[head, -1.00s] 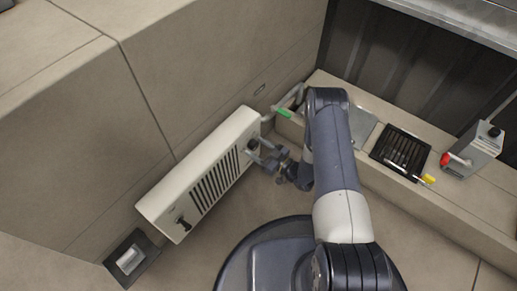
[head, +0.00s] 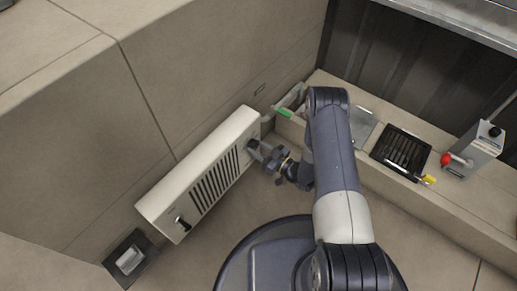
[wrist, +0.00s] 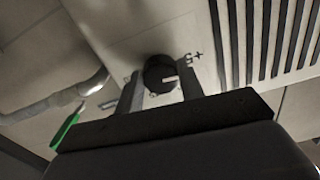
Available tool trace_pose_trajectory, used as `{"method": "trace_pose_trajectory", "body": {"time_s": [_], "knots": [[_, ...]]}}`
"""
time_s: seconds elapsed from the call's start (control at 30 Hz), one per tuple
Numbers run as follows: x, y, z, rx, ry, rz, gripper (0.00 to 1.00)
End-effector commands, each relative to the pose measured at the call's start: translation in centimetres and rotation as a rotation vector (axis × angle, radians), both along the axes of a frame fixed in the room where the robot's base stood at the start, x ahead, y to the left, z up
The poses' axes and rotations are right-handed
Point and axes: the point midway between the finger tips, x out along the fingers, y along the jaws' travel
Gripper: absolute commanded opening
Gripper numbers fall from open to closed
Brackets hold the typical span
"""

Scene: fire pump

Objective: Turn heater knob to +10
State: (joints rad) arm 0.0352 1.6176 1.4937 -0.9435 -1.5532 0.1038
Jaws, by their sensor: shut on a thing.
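A white heater (head: 205,168) stands against the beige wall in the head view, with a dark vent grille on its front. Its black round heater knob (wrist: 160,72) shows in the wrist view, with a white pointer mark directed to the right. A "+5" label (wrist: 193,56) is printed beside the knob, up and to the right of the mark. My gripper (wrist: 158,92) is shut on the knob, one finger on each side of it. In the head view my gripper (head: 260,151) is at the heater's upper end and hides most of the knob.
A black switch (head: 182,223) is at the heater's lower end, and a black-framed wall box (head: 130,260) is beside it. A grey pipe with a green-handled valve (wrist: 66,127) is close to my gripper. A ledge (head: 385,185) carries a dark grate and a grey box with a red part.

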Motion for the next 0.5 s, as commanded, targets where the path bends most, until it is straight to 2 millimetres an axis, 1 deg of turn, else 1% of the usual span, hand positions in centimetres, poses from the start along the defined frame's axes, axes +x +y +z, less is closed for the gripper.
{"method": "trace_pose_trajectory", "body": {"time_s": [0.17, 0.5], "knots": [[-0.07, 0.05, -0.2, 0.074, 0.096, 0.001, 0.14], [-0.15, 0.13, -0.16, 0.269, 0.346, 0.001, 0.14]]}}
